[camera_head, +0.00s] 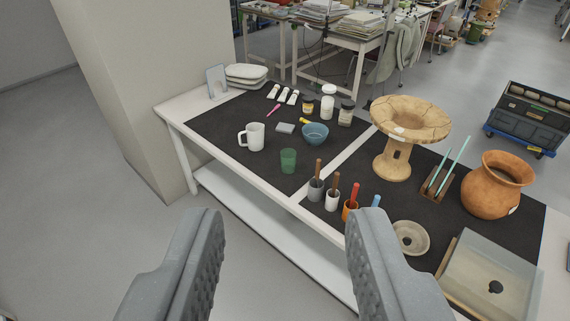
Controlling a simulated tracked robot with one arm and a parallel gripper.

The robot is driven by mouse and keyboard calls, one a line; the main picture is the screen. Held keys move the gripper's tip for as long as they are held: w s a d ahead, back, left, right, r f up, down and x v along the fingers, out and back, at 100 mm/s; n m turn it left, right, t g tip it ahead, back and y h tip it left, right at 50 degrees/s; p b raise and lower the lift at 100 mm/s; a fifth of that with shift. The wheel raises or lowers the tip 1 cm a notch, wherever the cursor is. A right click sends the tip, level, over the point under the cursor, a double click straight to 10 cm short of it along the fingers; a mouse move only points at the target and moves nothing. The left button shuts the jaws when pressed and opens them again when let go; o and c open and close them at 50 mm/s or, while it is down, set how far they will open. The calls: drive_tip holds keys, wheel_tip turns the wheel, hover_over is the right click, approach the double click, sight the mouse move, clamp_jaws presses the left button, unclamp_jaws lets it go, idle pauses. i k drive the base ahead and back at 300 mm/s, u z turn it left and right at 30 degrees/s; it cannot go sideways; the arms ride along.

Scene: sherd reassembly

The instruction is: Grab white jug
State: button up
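The white jug (256,137) stands upright on the black mat on the left part of the table. Its handle points left in the picture. My gripper (285,230) is open and empty in the foreground, its two grey padded fingers wide apart. It is well short of the jug and does not touch it. The jug shows between the fingers' directions, farther off and higher in the picture. Nothing hides the jug.
A green glass (288,160) and a blue bowl (315,134) stand right of the jug. Cups with tools (332,199) line the front edge. A pedestal bowl (400,130) and an orange pot (492,185) are on the right. A wall column (150,70) stands left.

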sight(251, 138)
drive_tip(key=z, duration=0.3)
drive_tip(key=i, duration=1.6)
drive_tip(key=u, duration=0.7)
drive_tip(key=i, duration=0.6)
drive_tip(key=u, duration=0.55)
